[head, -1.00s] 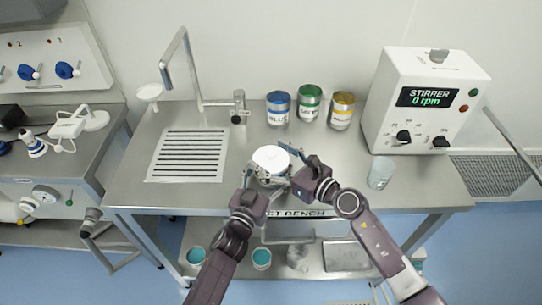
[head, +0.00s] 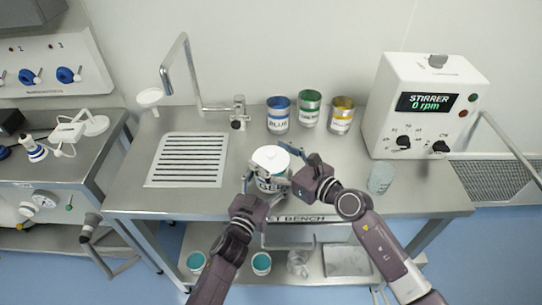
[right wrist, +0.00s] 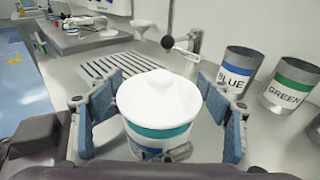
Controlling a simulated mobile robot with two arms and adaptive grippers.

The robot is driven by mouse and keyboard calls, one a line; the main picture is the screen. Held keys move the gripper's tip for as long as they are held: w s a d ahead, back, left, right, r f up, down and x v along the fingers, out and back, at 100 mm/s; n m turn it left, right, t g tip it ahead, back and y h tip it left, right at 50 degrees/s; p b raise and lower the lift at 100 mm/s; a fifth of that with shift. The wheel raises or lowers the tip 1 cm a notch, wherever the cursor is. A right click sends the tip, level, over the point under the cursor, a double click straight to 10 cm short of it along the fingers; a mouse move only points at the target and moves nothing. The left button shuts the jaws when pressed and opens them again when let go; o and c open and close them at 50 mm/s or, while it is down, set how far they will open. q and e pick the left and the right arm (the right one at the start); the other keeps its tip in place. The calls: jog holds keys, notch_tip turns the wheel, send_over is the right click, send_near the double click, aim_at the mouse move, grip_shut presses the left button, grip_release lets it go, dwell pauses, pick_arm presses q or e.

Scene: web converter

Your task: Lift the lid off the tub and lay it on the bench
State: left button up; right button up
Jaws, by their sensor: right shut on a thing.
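The tub (head: 268,184) is white with a teal band and dark lettering, and is upright near the front edge of the bench (head: 330,190). Its round white lid (head: 271,157), with a raised knob, sits over the tub's mouth; I cannot tell whether there is a gap below it. My right gripper (head: 290,174) comes from the right and is shut on the lid. In the right wrist view its blue-grey fingers lie on either side of the lid (right wrist: 158,100). My left gripper (head: 262,196) is low at the tub's front; its fingertips are partly hidden.
Blue (head: 278,115), green (head: 309,109) and yellow (head: 341,115) labelled cans stand behind the tub. A clear beaker (head: 381,178) and the stirrer (head: 425,105) are at the right. A slotted drain (head: 187,160) and tap (head: 239,113) are at the left. Bare bench lies between tub and drain.

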aim_at(271, 152)
pick_arm(q)
jog(key=shift+r, duration=0.1)
pick_arm(e)
jog(key=shift+r, duration=1.95)
pick_arm(q)
jog(key=o, duration=1.8)
jog(key=shift+s, duration=0.1)
jog(key=shift+s+a+f, duration=0.15)
jog(key=shift+s+f, duration=0.05)
jog(key=shift+s, duration=0.1)
jog(key=v, duration=1.1)
jog(key=shift+s+r, duration=0.1)
